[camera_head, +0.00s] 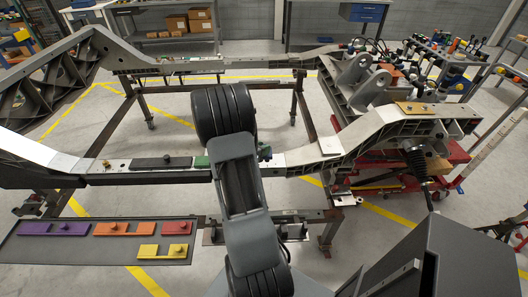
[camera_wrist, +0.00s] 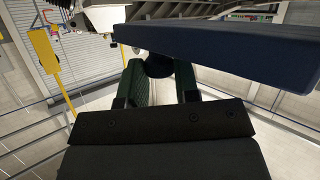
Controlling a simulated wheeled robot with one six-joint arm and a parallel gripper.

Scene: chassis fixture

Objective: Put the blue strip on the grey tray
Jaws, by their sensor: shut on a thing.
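In the wrist view a dark blue strip (camera_wrist: 235,48) extends to the upper right. My gripper (camera_wrist: 159,72) has two dark green fingers shut on the strip's dark round knob. The strip looks held clear of any surface there. In the head view my arm covers most of my gripper, and the blue strip cannot be made out. The grey tray (camera_head: 65,250) lies at the lower left of the head view, left of my arm. It carries a purple strip (camera_head: 38,228), an orange strip (camera_head: 112,229), a red strip (camera_head: 176,228) and a yellow strip (camera_head: 148,251).
The chassis frame (camera_head: 60,160) spans the view behind the tray, with a dark strip (camera_head: 150,163) on its near rail. A red cart (camera_head: 460,155) stands at the right. Bare tray surface shows at the left front and around the strips.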

